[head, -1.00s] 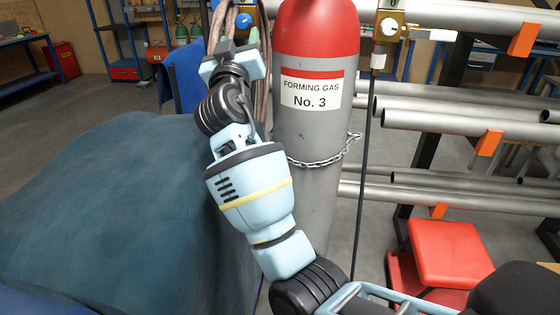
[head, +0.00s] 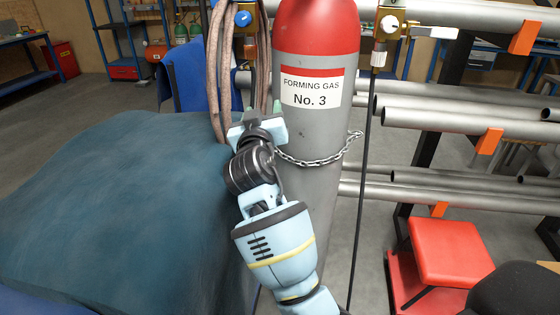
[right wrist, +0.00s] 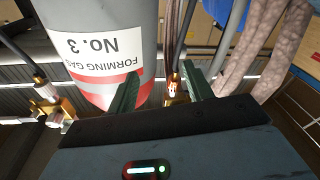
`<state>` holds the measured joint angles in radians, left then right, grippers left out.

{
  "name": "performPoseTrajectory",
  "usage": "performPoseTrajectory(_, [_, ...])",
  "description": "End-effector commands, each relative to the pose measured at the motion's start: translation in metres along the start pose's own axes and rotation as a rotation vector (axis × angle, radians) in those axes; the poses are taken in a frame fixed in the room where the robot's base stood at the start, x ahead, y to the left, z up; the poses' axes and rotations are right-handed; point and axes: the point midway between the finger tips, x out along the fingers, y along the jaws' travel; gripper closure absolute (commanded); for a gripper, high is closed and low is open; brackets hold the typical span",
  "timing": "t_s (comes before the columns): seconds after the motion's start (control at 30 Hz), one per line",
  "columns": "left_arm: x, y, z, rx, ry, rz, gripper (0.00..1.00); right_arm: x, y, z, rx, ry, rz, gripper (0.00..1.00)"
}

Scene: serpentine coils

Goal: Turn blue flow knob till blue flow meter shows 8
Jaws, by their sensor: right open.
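The blue flow knob (head: 243,19) sits on a brass fitting at the top of the head view, left of the gas cylinder. Its flow meter is not in view, so no reading shows. My right gripper (head: 259,113) is open and empty, below the knob and apart from it, in front of the cylinder's left side. In the right wrist view, a brass fitting (right wrist: 174,88) shows between the open fingers, beyond them; the blue of the knob cannot be made out there. My left gripper is not in view.
The grey cylinder (head: 310,140) with a red top and chain stands close by. A white knob (head: 390,25) on another brass fitting is to its right. A blue-green covered surface (head: 110,210) fills the left.

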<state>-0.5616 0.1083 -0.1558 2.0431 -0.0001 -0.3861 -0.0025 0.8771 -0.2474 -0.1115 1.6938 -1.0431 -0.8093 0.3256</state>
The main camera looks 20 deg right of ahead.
Motion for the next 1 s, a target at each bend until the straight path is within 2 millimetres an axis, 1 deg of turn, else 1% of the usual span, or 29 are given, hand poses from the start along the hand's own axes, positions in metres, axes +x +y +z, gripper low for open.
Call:
performPoseTrajectory(0.03, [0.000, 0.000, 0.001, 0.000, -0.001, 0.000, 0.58, -0.002, 0.000, 0.010, -0.003, -0.018, -0.003, 0.49])
performPoseTrajectory(0.3, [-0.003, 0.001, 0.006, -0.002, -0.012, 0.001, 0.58, -0.013, 0.003, 0.054, -0.008, -0.104, -0.025, 0.49])
performPoseTrajectory(0.5, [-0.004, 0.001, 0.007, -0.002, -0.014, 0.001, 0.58, -0.024, 0.005, 0.085, -0.012, -0.166, -0.041, 0.49])
performPoseTrajectory(0.6, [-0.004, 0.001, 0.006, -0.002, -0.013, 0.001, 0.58, -0.028, 0.006, 0.098, -0.014, -0.191, -0.049, 0.49])
performPoseTrajectory(0.8, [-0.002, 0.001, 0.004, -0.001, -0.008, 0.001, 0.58, -0.034, 0.008, 0.113, -0.017, -0.223, -0.058, 0.49])
performPoseTrajectory(1.0, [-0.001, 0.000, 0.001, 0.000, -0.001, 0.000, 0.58, -0.036, 0.008, 0.116, -0.018, -0.230, -0.060, 0.49])
